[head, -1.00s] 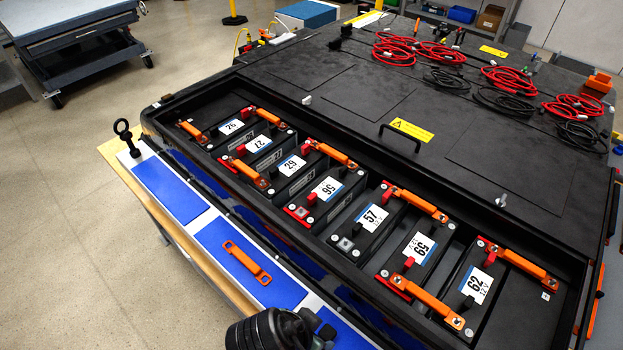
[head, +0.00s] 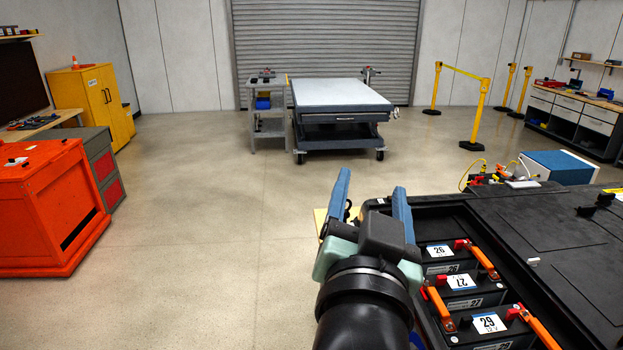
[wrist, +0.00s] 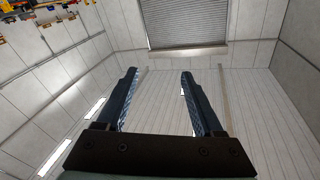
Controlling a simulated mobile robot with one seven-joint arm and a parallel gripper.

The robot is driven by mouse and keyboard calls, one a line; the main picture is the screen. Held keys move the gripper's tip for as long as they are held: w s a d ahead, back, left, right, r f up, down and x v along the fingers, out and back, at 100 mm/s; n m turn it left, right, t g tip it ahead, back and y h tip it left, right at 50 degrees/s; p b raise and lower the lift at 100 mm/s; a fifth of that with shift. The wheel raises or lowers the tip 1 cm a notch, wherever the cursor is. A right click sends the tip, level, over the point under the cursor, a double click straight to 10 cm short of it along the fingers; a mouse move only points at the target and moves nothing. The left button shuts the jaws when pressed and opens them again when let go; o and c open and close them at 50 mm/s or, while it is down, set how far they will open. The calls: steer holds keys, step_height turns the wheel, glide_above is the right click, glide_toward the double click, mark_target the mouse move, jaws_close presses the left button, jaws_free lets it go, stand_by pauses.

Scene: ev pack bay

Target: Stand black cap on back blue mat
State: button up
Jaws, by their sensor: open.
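My gripper (head: 371,186) is raised in front of the near-left corner of the battery pack. Its two blue fingers are spread apart. In the wrist view my gripper (wrist: 160,74) is empty, with only wall and shutter beyond it. The blue mats on the side ledge are hidden behind my gripper and arm in the head view. Small black pieces show on the battery modules, one on module 29 (head: 489,323); I cannot tell which thing is the black cap.
The black pack (head: 570,262) with orange-handled modules fills the right. A black ring bolt (head: 347,211) shows between the fingers. An orange cabinet (head: 45,215) stands at left. A grey lift table (head: 340,97) stands behind. The floor between is clear.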

steer(key=s+a+r+n+t+y, duration=0.1)
steer(key=s+a+r+n+t, duration=0.1)
steer(key=r, duration=0.5)
steer(key=s+a+r+n+t+y, duration=0.1)
steer(key=s+a+r+n+t, duration=0.1)
steer(key=s+r+t, duration=0.2)
steer(key=s+a+r+n+t+y, duration=0.1)
steer(key=s+r, duration=0.4)
steer(key=r, duration=0.5)
steer(key=shift+a+r+n+t+y, duration=0.15)
steer(key=shift+a+n+t+y, duration=0.2)
steer(key=shift+a+t, duration=0.65)
steer(key=shift+a, duration=0.1)
step_height(320, 180, down, 6)
steer(key=b, duration=0.6)
steer(key=shift+w+a, duration=0.1)
